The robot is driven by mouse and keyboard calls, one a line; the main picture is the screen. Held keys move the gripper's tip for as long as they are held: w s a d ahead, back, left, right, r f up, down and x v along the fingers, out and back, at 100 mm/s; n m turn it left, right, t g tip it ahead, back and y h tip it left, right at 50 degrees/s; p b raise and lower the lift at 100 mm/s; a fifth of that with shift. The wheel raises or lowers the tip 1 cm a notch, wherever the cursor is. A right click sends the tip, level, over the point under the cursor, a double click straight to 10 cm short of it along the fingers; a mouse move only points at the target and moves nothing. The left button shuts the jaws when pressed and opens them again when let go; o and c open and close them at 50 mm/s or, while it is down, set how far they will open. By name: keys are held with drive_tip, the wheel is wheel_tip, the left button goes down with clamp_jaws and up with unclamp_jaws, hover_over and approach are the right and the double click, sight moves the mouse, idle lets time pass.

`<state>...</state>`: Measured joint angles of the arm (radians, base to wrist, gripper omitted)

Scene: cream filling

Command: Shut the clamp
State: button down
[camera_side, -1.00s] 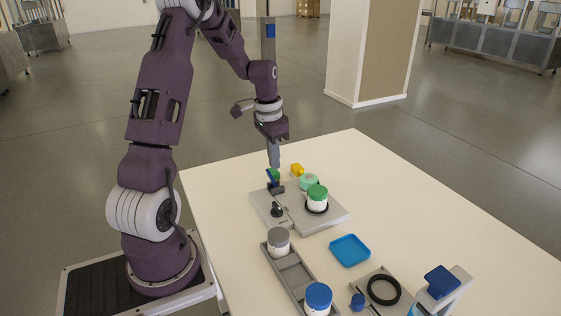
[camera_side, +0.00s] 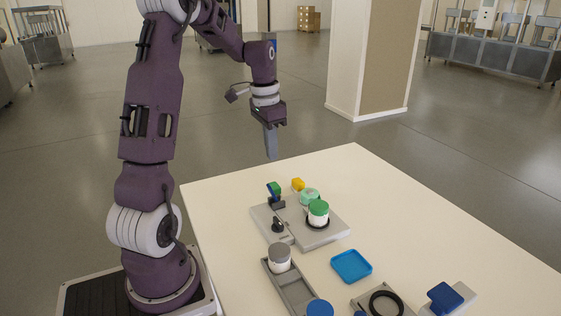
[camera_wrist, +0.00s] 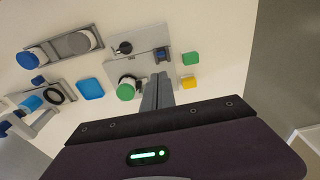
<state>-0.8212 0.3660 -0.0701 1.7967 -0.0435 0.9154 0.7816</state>
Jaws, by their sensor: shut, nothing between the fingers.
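The clamp (camera_side: 276,203) sits at the far left part of a grey base plate (camera_side: 325,236).
A yellow block (camera_side: 298,184) lies behind. A blue tray (camera_side: 351,266) and a grey rack (camera_side: 291,290) stand nearer.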

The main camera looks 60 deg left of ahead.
drive_tip(key=shift+s+r, duration=0.9)
drive_tip(key=shift+r, duration=0.1)
drive_tip(key=s+d+r+t+y, duration=0.1)
drive_tip(key=s+d+r, duration=0.25)
drive_tip(key=d, duration=0.65)
drive_tip(key=s+d+r+t, duration=0.2)
drive_tip(key=s+d+r, duration=0.15)
drive_tip(key=d, duration=0.65)
drive_tip(key=s+d+f+t+h, duration=0.1)
drive_tip(key=s+d, duration=0.5)
drive_tip(key=s, duration=0.2)
drive_tip(key=shift+d+t, duration=0.3)
